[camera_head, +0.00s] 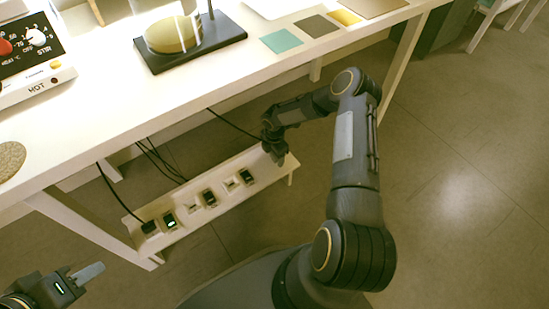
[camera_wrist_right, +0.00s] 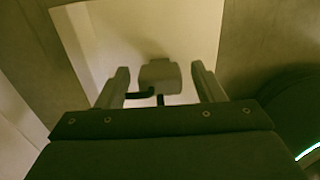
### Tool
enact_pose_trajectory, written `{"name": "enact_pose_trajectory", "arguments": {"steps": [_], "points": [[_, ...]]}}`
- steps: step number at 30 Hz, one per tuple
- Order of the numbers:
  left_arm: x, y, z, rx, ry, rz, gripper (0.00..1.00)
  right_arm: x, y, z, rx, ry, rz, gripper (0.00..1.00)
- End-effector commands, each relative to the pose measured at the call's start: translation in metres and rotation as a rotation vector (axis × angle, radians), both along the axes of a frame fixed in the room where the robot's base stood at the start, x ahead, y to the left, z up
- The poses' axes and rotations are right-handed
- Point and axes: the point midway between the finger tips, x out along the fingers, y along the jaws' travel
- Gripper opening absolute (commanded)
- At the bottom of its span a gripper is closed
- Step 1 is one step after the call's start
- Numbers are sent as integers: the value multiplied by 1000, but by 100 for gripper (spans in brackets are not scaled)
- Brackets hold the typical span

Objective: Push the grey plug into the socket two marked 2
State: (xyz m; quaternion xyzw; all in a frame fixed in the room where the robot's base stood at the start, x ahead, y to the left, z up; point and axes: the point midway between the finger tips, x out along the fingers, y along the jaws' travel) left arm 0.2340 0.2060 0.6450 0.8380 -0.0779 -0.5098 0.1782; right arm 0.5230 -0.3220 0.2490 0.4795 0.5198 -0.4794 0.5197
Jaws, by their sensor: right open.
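A white socket strip (camera_head: 218,208) on a low ledge under the table holds a row of sockets and dark switches; one switch (camera_head: 170,221) glows green. The number marks are too small to read. My right gripper (camera_head: 274,149) is at the strip's right end. In the right wrist view, the open fingers of my right gripper (camera_wrist_right: 160,70) stand on either side of a grey plug (camera_wrist_right: 160,80), with gaps visible on both sides. The head view does not show clearly whether that plug is in a socket. My left gripper (camera_head: 88,272) is low at the left, away from the strip.
A black plug (camera_head: 149,227) with a cable sits at the strip's left end. Several black cables hang behind the strip. The white table (camera_head: 130,110) above carries a hot plate (camera_head: 35,75) and a dark stand (camera_head: 190,50).

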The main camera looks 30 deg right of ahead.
Motion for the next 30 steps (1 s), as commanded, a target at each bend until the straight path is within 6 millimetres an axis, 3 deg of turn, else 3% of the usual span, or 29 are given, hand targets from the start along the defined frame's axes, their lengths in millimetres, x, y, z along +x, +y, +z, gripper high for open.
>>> {"name": "enact_pose_trajectory", "arguments": {"steps": [3,15,23,30], "points": [[0,0,1,0,0,0,36,0,0,1,0,0,0,62],[0,0,1,0,0,0,36,0,0,1,0,0,0,10],[0,0,2,0,0,0,36,0,0,4,0,0,0,10],[0,0,13,0,0,0,36,1,-1,31,-2,-2,0,10]]}}
